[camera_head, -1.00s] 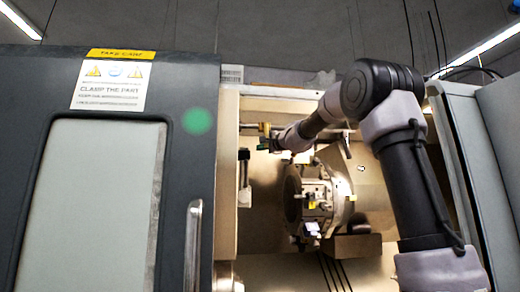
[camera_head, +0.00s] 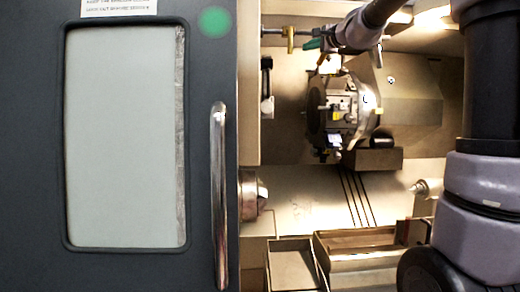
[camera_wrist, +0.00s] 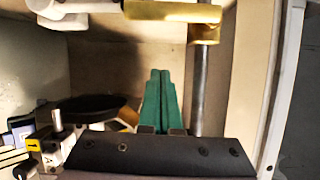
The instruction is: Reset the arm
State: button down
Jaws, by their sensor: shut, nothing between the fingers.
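My gripper (camera_head: 312,44) is inside the upper part of the machine opening, above the tool turret. In the wrist view its two green fingers (camera_wrist: 162,92) lie together with nothing between them. My dark arm comes in from the right side of the head view and runs to the upper middle. A brass fitting (camera_head: 290,38) on a horizontal pipe is just left of the fingertips in the head view. In the wrist view the brass fitting (camera_wrist: 175,12) is beyond the fingertips, with a grey vertical rod below it.
The tool turret (camera_head: 368,100) is below my gripper. The grey machine door (camera_head: 205,150) with its upright handle (camera_head: 220,190) covers the left. A chuck (camera_head: 252,196) is beside the door edge. Metal trays (camera_head: 365,262) are at the bottom. A tailstock tip (camera_head: 428,188) is at right.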

jog(key=s+a+f+n+g+h, duration=0.25)
jog(key=s+f+n+g, duration=0.55)
jog(key=s+f, duration=1.6)
jog(key=s+d+f+n+g+h, duration=0.1)
jog(key=s+d+f, duration=0.3)
jog(key=s+f, duration=0.4)
jog(key=s+h, duration=0.1)
jog(key=s, duration=0.2)
jog(key=shift+d+f+n+g+h, duration=0.15)
jog(key=shift+d+n+g+h, duration=0.05)
jog(key=shift+n+g+h, duration=0.2)
